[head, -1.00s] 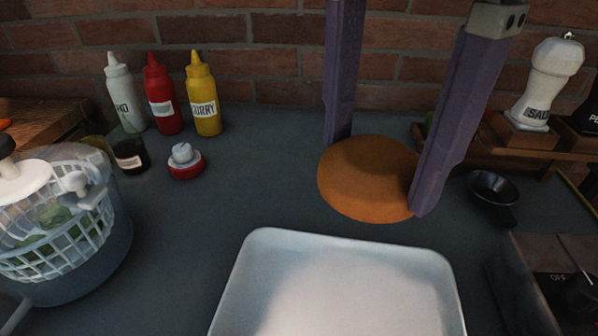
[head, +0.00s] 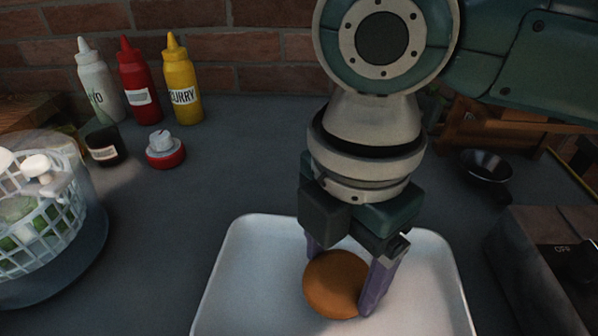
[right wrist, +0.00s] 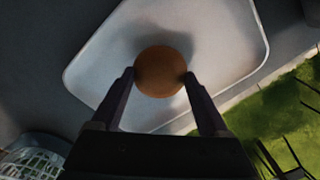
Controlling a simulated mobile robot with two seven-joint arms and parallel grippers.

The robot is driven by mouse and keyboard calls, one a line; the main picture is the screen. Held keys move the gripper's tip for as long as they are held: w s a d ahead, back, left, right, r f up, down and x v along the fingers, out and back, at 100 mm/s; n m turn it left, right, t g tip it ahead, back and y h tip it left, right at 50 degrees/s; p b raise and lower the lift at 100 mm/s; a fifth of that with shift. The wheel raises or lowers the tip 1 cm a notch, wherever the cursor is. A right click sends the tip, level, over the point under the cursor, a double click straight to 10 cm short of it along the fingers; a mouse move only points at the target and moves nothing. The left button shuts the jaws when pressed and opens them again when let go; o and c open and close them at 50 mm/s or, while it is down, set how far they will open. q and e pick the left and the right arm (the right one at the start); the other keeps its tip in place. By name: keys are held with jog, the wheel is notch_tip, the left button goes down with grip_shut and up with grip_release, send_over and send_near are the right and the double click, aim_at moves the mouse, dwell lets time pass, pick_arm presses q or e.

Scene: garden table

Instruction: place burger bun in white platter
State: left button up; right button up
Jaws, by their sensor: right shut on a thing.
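The burger bun (head: 333,284) is round and orange-brown. My right gripper (head: 340,278) is shut on it, with one purple finger on each side. The white platter (head: 240,262) lies on the dark counter at the bottom of the head view, and the bun is over its inside area. I cannot tell whether the bun touches the platter's floor. In the right wrist view, the bun (right wrist: 161,71) sits between the fingertips in front of the white platter (right wrist: 215,30). My left gripper is not in view.
Mayo (head: 99,83), ketchup (head: 139,80) and curry (head: 181,80) bottles stand at the back left. A small dark jar (head: 104,146) and a red-based timer (head: 165,150) stand before them. A salad spinner (head: 45,225) is at left. A black small pan (head: 486,167) and a grill (head: 545,265) are at right.

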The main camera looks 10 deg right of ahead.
aim_at(340, 272)
notch_tip(340, 272, down, 2)
jog(key=o, duration=1.3)
jog(key=shift+r+p, duration=0.9)
jog(key=shift+r, duration=5.2)
